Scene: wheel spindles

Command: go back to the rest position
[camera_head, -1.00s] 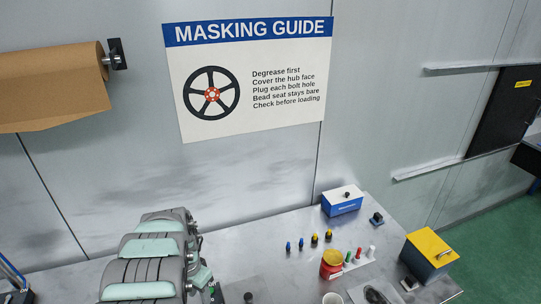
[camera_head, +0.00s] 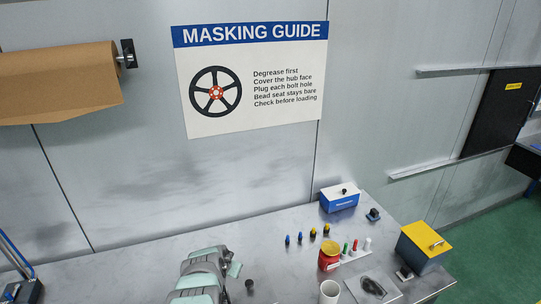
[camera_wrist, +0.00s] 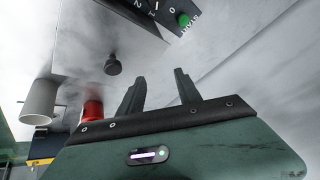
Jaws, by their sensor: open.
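My gripper (camera_wrist: 159,85) shows in the wrist view with its two dark fingers apart and nothing between them. It is clear of the objects around it. In the head view my grey and mint arm shows at the bottom, left of centre, and the gripper cannot be made out there. A red jar (camera_head: 328,258) stands on the bench right of my arm; it also shows in the wrist view (camera_wrist: 92,112), left of the fingers. A small black knob-like piece (camera_wrist: 113,64) lies beyond the fingers and also shows in the head view (camera_head: 249,285).
A white cup (camera_head: 329,293) stands in front of the red jar. Several small blue and yellow-topped pieces (camera_head: 300,238) stand behind it. A blue box (camera_head: 339,201) and a yellow-lidded box (camera_head: 425,247) stand at the right. A panel with a green button (camera_wrist: 165,15) shows in the wrist view.

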